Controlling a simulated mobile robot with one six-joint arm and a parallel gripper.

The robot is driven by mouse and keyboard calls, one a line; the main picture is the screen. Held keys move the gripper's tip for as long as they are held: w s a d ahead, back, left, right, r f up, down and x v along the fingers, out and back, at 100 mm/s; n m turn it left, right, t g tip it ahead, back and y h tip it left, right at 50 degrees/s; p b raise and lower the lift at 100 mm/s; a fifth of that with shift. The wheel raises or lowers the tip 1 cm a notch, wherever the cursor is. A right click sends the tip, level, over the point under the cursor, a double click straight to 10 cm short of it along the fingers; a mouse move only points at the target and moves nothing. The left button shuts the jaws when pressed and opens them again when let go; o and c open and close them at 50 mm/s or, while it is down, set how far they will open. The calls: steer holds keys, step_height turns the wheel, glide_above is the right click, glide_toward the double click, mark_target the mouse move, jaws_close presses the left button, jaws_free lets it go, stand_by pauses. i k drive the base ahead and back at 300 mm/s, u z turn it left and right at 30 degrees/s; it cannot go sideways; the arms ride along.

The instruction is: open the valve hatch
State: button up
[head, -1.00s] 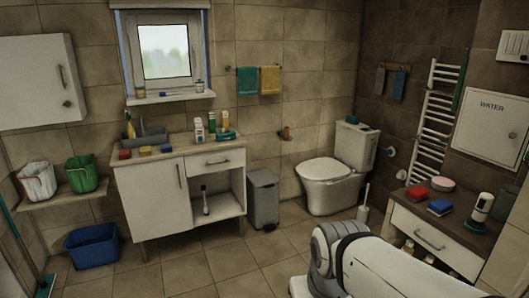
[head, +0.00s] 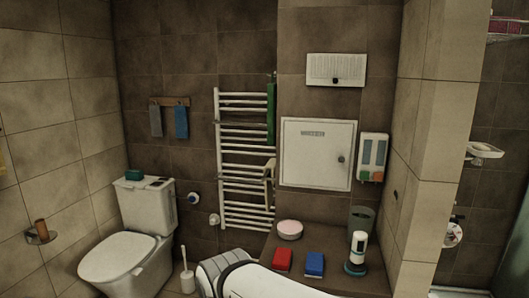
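The valve hatch (head: 315,155) is a white square panel on the brown tiled wall, right of the towel radiator. It is shut flush in its frame. A small dark round knob (head: 341,158) sits near its right edge. Faint lettering shows near its top; it read "WATER" in the earlier head view. A white rounded part of my arm shows at the bottom of the head view, below the hatch and in front of the counter. My gripper is not in view.
Below the hatch, a brown counter (head: 335,250) holds a pink round box (head: 289,229), a red sponge (head: 282,259), a blue sponge (head: 314,264), a white bottle (head: 356,253) and a dark cup (head: 361,221). A dispenser (head: 372,157) hangs close right of the hatch; a white radiator (head: 243,160) is left.

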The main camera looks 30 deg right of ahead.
mark_target(315, 154)
steer(key=z, duration=0.5)
steer(key=i, duration=1.1)
steer(key=z, duration=0.45)
steer(key=k, duration=0.95)
steer(key=z, duration=0.15)
steer(key=i, duration=0.95)
steer(key=u, duration=0.05)
